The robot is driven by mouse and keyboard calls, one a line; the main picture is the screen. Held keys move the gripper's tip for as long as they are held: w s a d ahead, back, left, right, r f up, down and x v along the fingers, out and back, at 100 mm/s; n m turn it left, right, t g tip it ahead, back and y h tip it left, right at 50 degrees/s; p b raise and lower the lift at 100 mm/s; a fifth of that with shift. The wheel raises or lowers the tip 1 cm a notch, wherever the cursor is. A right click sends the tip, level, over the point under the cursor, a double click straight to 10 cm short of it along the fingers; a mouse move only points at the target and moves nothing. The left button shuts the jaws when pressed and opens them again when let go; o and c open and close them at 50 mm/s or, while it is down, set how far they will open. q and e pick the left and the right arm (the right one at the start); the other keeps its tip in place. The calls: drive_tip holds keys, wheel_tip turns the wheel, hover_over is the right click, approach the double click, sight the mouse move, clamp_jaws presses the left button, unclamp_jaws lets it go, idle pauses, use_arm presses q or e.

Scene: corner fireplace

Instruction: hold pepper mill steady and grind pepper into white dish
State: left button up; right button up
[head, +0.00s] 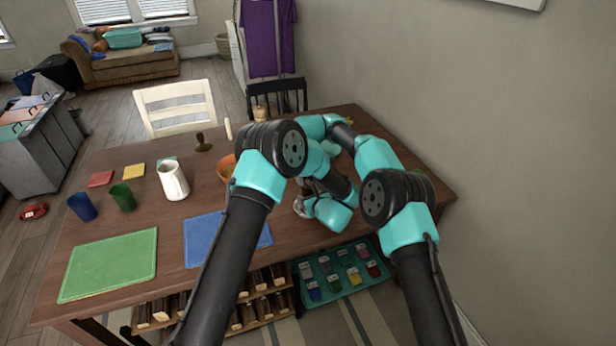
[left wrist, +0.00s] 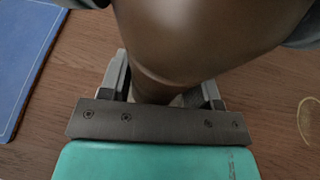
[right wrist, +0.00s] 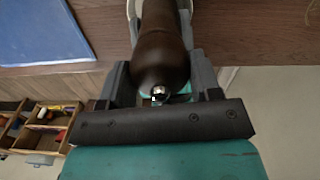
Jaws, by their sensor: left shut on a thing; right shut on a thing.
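The dark brown pepper mill (right wrist: 163,45) shows in the right wrist view with a small metal knob at its near end. It also fills the top of the left wrist view (left wrist: 200,35). My left gripper (left wrist: 163,82) is shut on the mill, one finger on each side. My right gripper (right wrist: 160,75) is shut around the knob end of the mill. A rim of the white dish (right wrist: 131,9) shows behind the mill in the right wrist view. In the head view my arms hide most of the mill and dish. I see no ground pepper.
A blue mat (head: 205,240) and a green mat (head: 110,265) lie on the table's left. A white pitcher (head: 173,181), an orange bowl (head: 226,168), a green cup (head: 122,197) and a blue cup (head: 82,207) stand behind them. The right wall is close.

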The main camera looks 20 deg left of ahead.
drive_tip(key=shift+c, duration=1.4)
drive_tip(key=shift+m, duration=0.4)
drive_tip(key=m, duration=0.3)
drive_tip(key=shift+m, duration=1.9)
drive_tip(key=o, duration=0.9)
drive_tip(key=shift+r, duration=0.15)
